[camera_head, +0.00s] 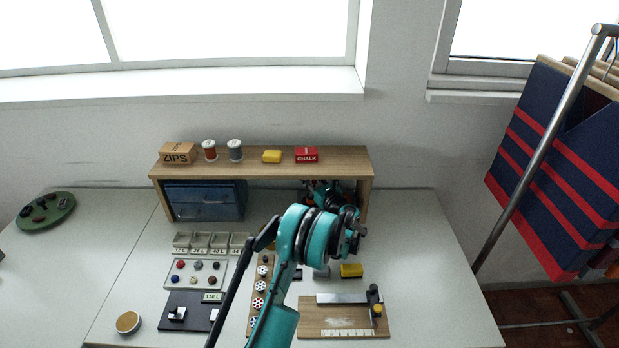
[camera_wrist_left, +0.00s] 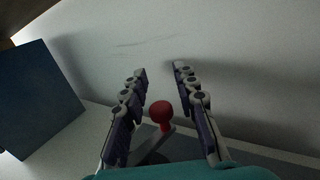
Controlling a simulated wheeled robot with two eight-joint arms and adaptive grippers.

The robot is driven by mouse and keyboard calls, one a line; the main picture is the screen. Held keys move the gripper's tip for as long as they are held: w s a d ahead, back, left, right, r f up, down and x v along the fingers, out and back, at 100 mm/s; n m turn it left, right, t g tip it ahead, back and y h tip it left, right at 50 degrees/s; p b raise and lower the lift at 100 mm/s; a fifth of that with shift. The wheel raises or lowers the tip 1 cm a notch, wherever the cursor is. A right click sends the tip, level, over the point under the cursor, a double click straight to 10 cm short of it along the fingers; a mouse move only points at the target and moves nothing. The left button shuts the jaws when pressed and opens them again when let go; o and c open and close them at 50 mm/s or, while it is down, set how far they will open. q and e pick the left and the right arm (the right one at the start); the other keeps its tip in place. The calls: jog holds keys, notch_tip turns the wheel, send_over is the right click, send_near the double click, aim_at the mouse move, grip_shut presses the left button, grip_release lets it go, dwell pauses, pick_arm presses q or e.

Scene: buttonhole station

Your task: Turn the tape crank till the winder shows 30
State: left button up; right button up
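The red crank knob (camera_wrist_left: 161,112) stands between the two fingers of my left gripper (camera_wrist_left: 159,70) in the left wrist view. The fingers are spread, with visible gaps on both sides of the knob. A grey crank arm (camera_wrist_left: 152,142) shows below the knob. In the head view my left arm reaches up the middle and my left gripper (camera_head: 332,190) is under the right part of the wooden shelf, partly hidden by it and by the arm. The winder's body and its reading cannot be made out. My right gripper is not in view.
The wooden shelf (camera_head: 265,160) stands over a blue drawer box (camera_head: 203,201), which also shows in the left wrist view (camera_wrist_left: 40,100). Button trays (camera_head: 196,273), a yellow block (camera_head: 351,270) and a wooden board (camera_head: 315,319) lie in front. A garment rail (camera_head: 530,170) stands right.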

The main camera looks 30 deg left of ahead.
pick_arm(q)
grip_shut()
dwell(0.4)
